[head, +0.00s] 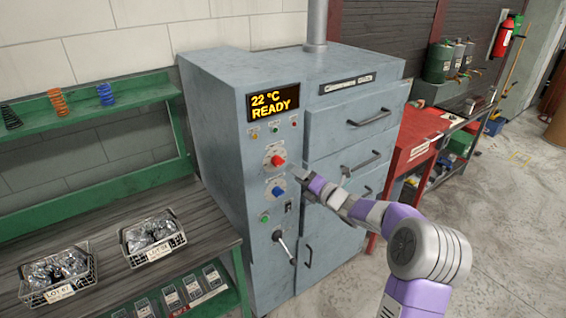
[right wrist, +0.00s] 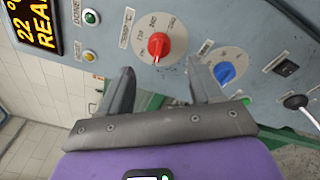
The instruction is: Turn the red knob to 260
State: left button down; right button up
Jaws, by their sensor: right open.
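The red knob (head: 278,161) sits on a pale round dial on the front of the grey oven cabinet (head: 222,110), under the display. In the right wrist view the red knob (right wrist: 158,46) and its dial numbers show just beyond the fingertips; I cannot read the setting surely. My right gripper (head: 298,173) is a little right of the knob in the head view. In the right wrist view my right gripper (right wrist: 162,76) is open, its two fingers apart, nothing between them, and not visibly touching the knob. My left gripper is not in view.
The display (head: 273,101) reads 22 °C READY. A blue knob (head: 277,190) is below the red one, with a green button (head: 265,218) and a lever (head: 284,245) lower. A bench with wire baskets (head: 154,240) stands left. Drawer handles (head: 368,118) stick out at right.

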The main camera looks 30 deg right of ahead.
aim_at(278, 162)
jog(key=w+a, duration=0.1)
jog(key=w, duration=0.6)
jog(key=shift+w+a+p, duration=0.15)
jog(key=shift+a+p, duration=0.05)
jog(key=shift+p, duration=0.15)
jog(key=shift+r, duration=0.1)
jog(key=shift+c, duration=0.4)
jog(key=c, duration=1)
